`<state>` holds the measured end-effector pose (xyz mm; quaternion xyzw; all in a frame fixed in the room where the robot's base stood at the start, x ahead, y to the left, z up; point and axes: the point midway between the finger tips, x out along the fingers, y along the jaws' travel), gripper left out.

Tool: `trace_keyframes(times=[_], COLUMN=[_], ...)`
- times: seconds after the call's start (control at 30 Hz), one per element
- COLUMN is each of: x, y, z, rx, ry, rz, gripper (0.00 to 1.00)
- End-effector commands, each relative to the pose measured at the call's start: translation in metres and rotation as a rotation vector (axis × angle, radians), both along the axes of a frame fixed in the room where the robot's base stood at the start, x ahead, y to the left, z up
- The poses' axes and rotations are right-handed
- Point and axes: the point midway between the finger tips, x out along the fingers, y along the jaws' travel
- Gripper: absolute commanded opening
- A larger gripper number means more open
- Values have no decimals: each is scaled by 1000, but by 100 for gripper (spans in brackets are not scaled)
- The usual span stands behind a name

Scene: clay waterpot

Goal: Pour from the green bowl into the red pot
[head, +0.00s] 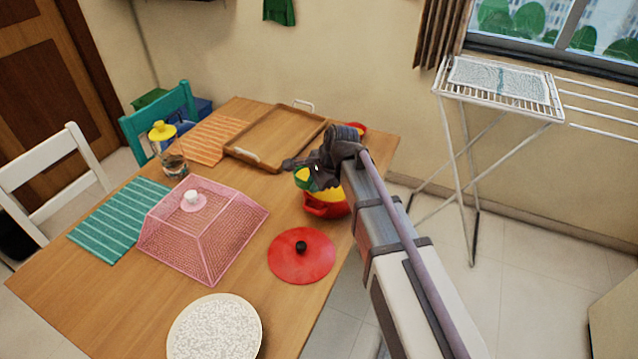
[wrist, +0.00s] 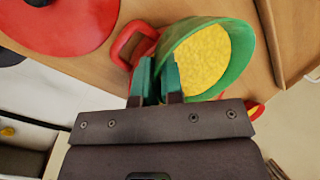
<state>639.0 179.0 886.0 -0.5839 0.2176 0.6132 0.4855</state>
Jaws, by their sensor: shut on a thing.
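The green bowl (wrist: 240,62) holds yellow grainy contents. My gripper (wrist: 158,80) is shut on the bowl's rim in the wrist view. In the head view the bowl (head: 304,178) shows as a small green patch beside my gripper (head: 322,172), tilted, above the red pot. The red pot (head: 325,208) stands on the table near its right edge, with yellow visible inside it below the bowl. In the wrist view the pot's red handle (wrist: 133,46) shows at the left, and the bowl hides most of the pot. The red lid (head: 301,257) lies on the table in front of the pot.
A wooden tray (head: 275,135) lies behind the pot on the table (head: 130,300). A pink mesh food cover (head: 205,230), a speckled plate (head: 215,328) and a glass jar with yellow lid (head: 172,160) stand to the left. A drying rack (head: 500,90) stands beyond the table.

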Motion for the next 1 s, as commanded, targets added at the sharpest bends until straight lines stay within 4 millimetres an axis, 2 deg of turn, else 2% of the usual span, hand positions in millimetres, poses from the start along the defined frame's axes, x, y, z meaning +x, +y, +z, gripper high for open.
trace_keyframes(times=[0.4,1.0], x=[1,0], y=[-1,0], z=[-14,-16], rx=[110,152], ry=[61,84], rz=[1,2], gripper=[0,0])
